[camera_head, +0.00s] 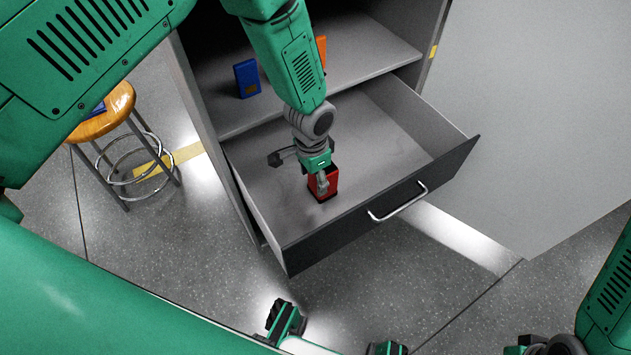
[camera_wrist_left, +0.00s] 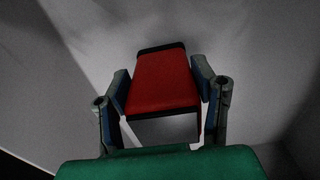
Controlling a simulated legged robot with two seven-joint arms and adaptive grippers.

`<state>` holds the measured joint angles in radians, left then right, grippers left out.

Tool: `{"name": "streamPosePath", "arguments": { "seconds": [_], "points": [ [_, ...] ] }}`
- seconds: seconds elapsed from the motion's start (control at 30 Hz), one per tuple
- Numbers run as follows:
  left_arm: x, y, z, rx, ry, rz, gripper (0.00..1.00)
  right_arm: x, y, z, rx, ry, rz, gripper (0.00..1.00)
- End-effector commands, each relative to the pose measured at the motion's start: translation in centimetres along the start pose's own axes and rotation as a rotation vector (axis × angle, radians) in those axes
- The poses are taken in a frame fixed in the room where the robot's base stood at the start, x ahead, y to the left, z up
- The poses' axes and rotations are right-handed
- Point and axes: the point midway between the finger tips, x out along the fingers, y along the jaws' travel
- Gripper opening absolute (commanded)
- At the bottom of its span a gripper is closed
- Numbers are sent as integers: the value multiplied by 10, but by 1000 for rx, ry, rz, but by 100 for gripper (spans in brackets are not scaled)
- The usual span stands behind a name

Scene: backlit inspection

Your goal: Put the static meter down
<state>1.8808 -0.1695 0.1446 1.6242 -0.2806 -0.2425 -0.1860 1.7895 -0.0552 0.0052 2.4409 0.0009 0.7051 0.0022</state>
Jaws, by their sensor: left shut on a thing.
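The static meter, which I take to be the red block with dark ends (camera_head: 324,186), is inside the open drawer (camera_head: 385,181), close to its front panel. My left gripper (camera_head: 319,180) reaches down from above and is shut on it. In the left wrist view the red meter (camera_wrist_left: 163,80) sits between the two fingers (camera_wrist_left: 162,100), with pale drawer surfaces around it. I cannot tell whether its lower end touches the drawer floor.
A small dark item (camera_head: 275,158) lies in the drawer left of the gripper. On the shelf above are a blue box (camera_head: 247,78) and an orange one (camera_head: 321,51), partly hidden by my arm. A wooden stool (camera_head: 108,112) stands left. The drawer's right side is clear.

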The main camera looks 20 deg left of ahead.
Motion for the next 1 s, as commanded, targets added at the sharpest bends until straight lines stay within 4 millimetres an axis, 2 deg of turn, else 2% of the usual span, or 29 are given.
{"name": "streamPosePath", "arguments": {
  "seconds": [0.03,0.07,0.43,0.47,0.5,0.87,1.0],
  "points": [
    [10,2,-1,2,-1,-2,3,5,0,0,0,0,0,31],
    [11,2,-2,2,-2,-3,3,6,0,0,0,0,0,31],
    [14,3,-2,1,-2,-4,3,6,0,0,1,0,1,31],
    [14,3,-2,1,-2,-4,59,6,0,0,1,0,1,31],
    [14,2,-2,1,-2,-3,73,6,0,0,1,0,1,31],
    [14,3,-2,1,-2,-4,73,6,0,0,0,0,0,31],
    [6,3,-3,2,-3,-6,73,2,0,0,0,0,0,31]
  ]
}}
